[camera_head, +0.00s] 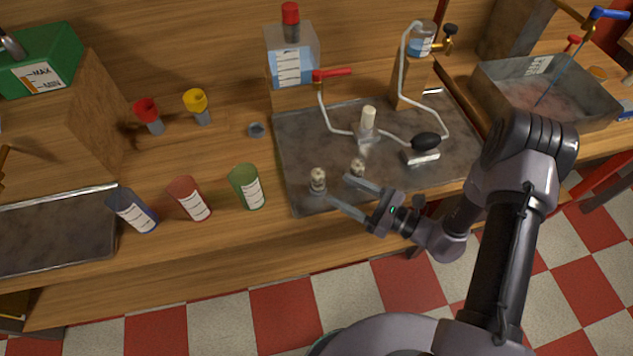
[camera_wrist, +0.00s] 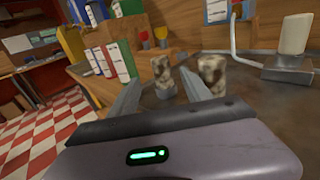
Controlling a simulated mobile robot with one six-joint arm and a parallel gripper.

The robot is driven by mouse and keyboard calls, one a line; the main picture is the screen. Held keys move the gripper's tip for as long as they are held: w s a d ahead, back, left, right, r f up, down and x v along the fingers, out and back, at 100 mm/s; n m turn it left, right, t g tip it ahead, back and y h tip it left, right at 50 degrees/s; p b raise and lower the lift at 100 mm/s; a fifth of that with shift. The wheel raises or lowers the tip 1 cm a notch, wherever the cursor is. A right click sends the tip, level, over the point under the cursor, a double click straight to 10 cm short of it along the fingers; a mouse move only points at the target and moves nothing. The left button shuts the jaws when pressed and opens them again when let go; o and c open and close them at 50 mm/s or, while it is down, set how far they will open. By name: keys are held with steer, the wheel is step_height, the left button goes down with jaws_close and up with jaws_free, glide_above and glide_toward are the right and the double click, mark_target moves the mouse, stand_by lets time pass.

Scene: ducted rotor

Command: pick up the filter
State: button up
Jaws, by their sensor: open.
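Two short speckled brown-and-cream cylinders, which look like filters, stand upright on the metal tray. The front-left filter (camera_head: 318,178) also shows in the wrist view (camera_wrist: 161,71). The other filter (camera_head: 357,167) also shows in the wrist view (camera_wrist: 212,70). A plain white cylinder (camera_head: 368,117) stands on a fitting with tubing; I cannot tell which piece the task means. My gripper (camera_head: 340,188) is open and empty, low over the tray's front edge. In the wrist view its fingers (camera_wrist: 160,76) point at the front-left filter, which stands beyond the tips. The other filter is just outside the right finger.
Green (camera_head: 246,187), red (camera_head: 189,199) and blue (camera_head: 132,210) labelled containers stand to the left. A metal basin (camera_head: 545,92) is at the right.

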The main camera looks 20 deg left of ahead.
mark_target(324, 175)
steer(key=x, duration=0.2)
steer(key=b+x, duration=0.1)
steer(key=x, duration=0.1)
steer(key=r+x, duration=0.1)
steer(key=x, duration=0.1)
steer(key=shift+w+a+b, duration=0.15)
steer(key=shift+a+b, duration=0.2)
steer(key=shift+b, duration=0.05)
jaws_close()
